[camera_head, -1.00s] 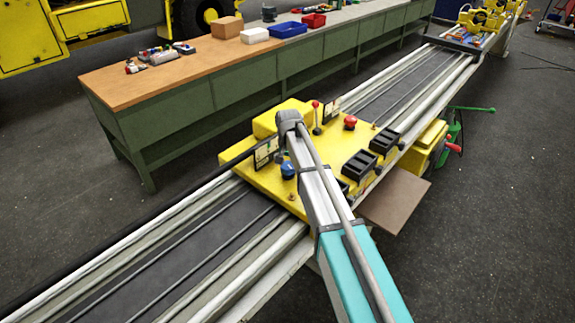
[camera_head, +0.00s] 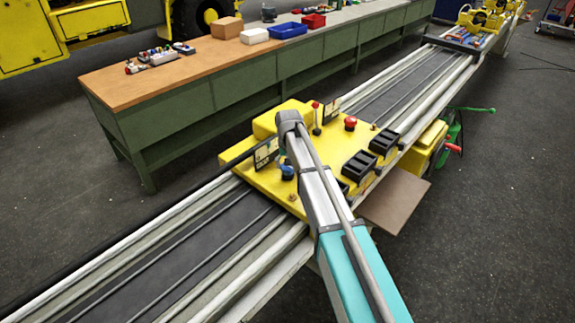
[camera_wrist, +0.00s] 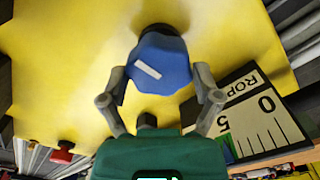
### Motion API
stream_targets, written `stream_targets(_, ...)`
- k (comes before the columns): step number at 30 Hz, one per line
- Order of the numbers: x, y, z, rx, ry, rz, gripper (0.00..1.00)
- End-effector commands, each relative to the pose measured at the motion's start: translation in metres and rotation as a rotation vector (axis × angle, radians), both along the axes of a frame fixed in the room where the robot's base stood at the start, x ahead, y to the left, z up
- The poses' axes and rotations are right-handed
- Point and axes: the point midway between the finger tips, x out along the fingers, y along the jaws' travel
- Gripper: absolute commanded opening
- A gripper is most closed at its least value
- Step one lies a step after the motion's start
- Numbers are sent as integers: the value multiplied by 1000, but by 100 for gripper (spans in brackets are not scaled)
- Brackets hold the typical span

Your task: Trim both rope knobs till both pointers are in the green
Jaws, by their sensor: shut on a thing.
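A blue faceted knob (camera_wrist: 160,72) with a white mark stands on the yellow panel; it shows small beside my arm in the head view (camera_head: 288,171). My gripper (camera_wrist: 159,78) has its two fingers against the knob's sides and is shut on it. A white gauge plate (camera_wrist: 262,118) beside the knob reads "ROP", 5 and 0. Its lower left edge has green and blue, partly hidden by the gripper; I cannot make out its pointer. That gauge (camera_head: 265,152) and a second gauge (camera_head: 331,111) stand on the panel in the head view. I cannot identify the other rope knob.
The yellow panel (camera_head: 262,182) sits across long rails. A red-topped lever (camera_head: 316,106), a red button (camera_head: 350,123) and black boxes (camera_head: 386,141) stand on it. A green workbench (camera_head: 240,88) with loose parts runs behind.

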Motion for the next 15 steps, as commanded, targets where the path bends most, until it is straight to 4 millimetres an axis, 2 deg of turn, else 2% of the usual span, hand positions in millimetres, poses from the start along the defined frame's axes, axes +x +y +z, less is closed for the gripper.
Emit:
stream_targets(12, 0, 0, 0, 1, 0, 43, 34)
stream_targets(13, 0, 0, 0, 1, 0, 42, 83)
stream_targets(15, 0, 0, 0, 1, 0, 42, 96)
